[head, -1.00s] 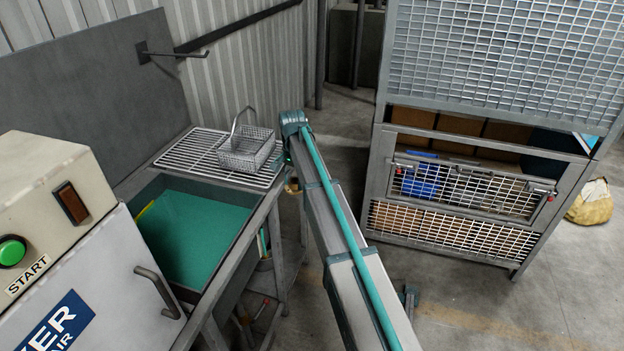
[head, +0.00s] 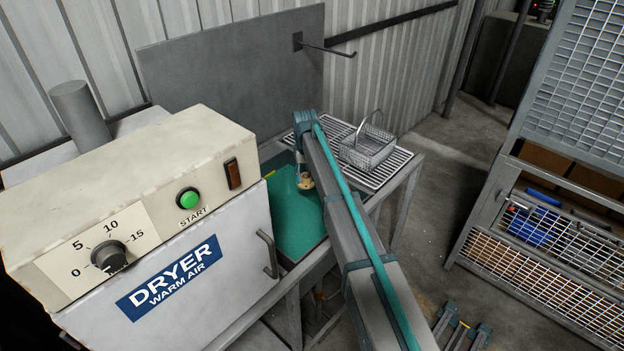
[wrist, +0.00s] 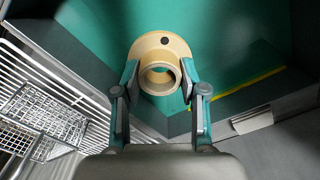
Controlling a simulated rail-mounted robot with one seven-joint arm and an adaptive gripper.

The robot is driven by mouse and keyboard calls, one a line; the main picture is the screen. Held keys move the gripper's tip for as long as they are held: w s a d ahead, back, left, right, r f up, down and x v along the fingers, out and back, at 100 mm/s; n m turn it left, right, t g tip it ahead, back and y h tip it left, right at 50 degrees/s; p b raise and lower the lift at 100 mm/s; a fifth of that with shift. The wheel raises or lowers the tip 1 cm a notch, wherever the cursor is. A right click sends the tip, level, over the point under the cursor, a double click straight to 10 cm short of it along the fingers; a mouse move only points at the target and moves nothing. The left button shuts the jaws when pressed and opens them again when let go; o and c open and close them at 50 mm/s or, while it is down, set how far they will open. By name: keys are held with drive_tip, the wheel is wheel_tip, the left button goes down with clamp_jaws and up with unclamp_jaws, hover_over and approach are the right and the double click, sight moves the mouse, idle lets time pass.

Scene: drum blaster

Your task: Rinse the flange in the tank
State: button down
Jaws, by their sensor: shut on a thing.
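The flange (head: 305,181) is a tan ring with a collar and a dark hole in its face. In the wrist view the flange (wrist: 153,48) is between the two fingertips of my gripper (wrist: 160,78), which is shut on it. In the head view my gripper (head: 301,163) hangs over the tank (head: 308,262), partly hidden behind my own arm. The tank holds teal liquid (head: 291,218), and the liquid (wrist: 225,35) fills the view behind the flange. The flange appears above the liquid; I cannot tell the exact gap.
A wire basket (head: 368,150) stands on the draining rack (head: 390,177) right of the tank. The dryer (head: 185,262) with a green START button (head: 188,198) is at the left front. A hook bar (head: 328,47) juts out behind. A mesh cage (head: 560,215) stands at the right.

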drive_tip(key=shift+a+f, duration=0.15)
drive_tip(key=shift+f+b, duration=5.5)
drive_tip(key=shift+f, duration=7.65)
drive_tip(key=shift+f, duration=0.25)
drive_tip(key=shift+f+b, duration=0.35)
drive_tip(key=shift+f, duration=0.35)
drive_tip(key=shift+r, duration=0.15)
drive_tip(key=shift+r+p, duration=0.35)
drive_tip(key=shift+r, duration=0.45)
drive_tip(key=shift+f, duration=0.2)
drive_tip(key=shift+f+b, duration=0.35)
drive_tip(key=shift+f, duration=0.4)
drive_tip(key=shift+r, duration=0.2)
